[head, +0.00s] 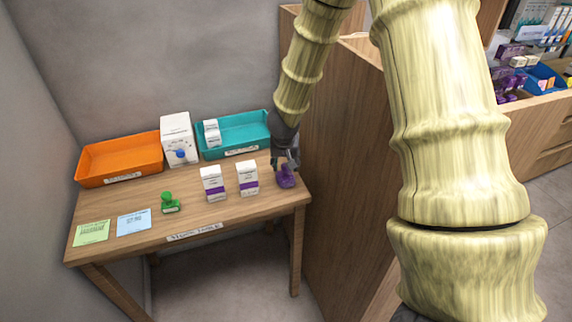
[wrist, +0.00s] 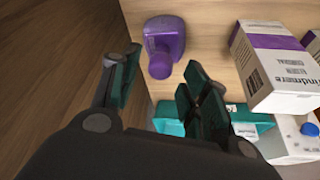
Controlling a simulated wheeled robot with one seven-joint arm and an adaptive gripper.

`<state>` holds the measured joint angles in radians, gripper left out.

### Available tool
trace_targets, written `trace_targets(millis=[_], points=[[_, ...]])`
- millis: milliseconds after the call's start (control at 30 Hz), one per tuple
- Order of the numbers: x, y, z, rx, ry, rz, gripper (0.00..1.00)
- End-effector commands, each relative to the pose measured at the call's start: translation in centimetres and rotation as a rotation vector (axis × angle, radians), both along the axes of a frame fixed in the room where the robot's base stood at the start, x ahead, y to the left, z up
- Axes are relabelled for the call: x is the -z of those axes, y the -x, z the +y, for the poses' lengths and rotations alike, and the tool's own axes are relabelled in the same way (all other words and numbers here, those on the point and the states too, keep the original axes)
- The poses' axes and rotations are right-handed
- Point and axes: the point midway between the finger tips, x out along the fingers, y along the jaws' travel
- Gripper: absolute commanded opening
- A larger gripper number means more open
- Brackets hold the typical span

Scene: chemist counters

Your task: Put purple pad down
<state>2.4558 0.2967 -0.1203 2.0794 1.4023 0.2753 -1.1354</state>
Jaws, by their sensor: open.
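The purple pad (head: 286,178) looks like a small stamp with a knob handle. It rests on the wooden table near its right end, right of two white and purple boxes. In the wrist view the purple pad (wrist: 166,38) lies beyond the fingertips, in line with the gap between them. My gripper (head: 284,160) is close to it at the table's right end. The wrist view shows my gripper (wrist: 160,80) open, with nothing between the fingers. In the head view the fingers partly overlap the pad's upper side.
Two white and purple boxes (head: 213,184) (head: 247,179) stand left of the pad. A teal tray (head: 262,125), a white carton (head: 176,135) and an orange tray (head: 120,158) line the back. A green stamp (head: 169,203) stands front left. A wooden partition (head: 345,150) rises close on the right.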

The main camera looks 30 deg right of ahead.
Motion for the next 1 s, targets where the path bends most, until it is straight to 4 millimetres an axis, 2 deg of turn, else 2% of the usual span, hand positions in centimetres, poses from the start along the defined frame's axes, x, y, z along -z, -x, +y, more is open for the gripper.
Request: trace_targets(millis=[33, 300, 433, 600, 667, 767, 1000], points=[[-1.4, 0.3, 0.3, -0.003, 0.002, -0.001, 0.46], [-5.7, 1.8, 1.3, 0.000, 0.001, -0.001, 0.46], [-7.0, 2.2, 1.7, 0.001, 0.000, -0.002, 0.46], [-7.5, 2.7, 1.9, -0.002, 0.001, 0.003, 0.46], [-7.0, 3.0, 2.0, -0.006, 0.007, 0.013, 0.46], [-4.9, 4.2, 2.3, -0.024, 0.033, 0.050, 0.46], [3.3, 9.7, 3.5, -0.123, 0.129, 0.177, 0.46]])
